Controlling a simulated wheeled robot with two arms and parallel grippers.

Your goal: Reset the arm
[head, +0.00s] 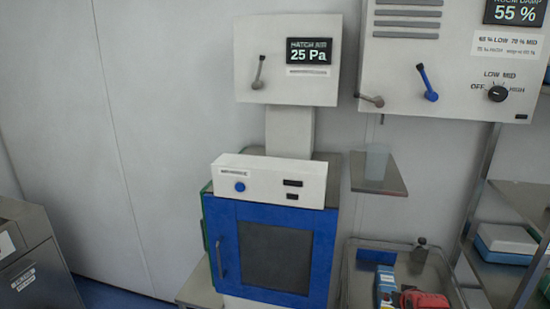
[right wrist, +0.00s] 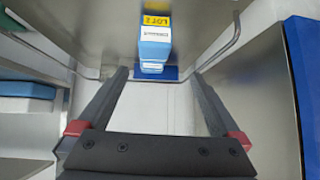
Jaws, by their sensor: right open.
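My right gripper (right wrist: 160,76) shows in the right wrist view with its two dark fingers spread apart and nothing between them. Beyond the fingertips stands a blue and white box (right wrist: 155,40) with a yellow label. I cannot tell how far the box is from the fingertips. My left gripper is in neither view. No arm of mine is clearly seen in the head view.
A metal tray (head: 357,287) at lower right of the head view holds blue and white boxes (head: 386,285) and a red item (head: 424,300). A blue-framed hatch door (head: 272,205) is closed. A small shelf (head: 395,183) and rack (head: 520,195) stand right.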

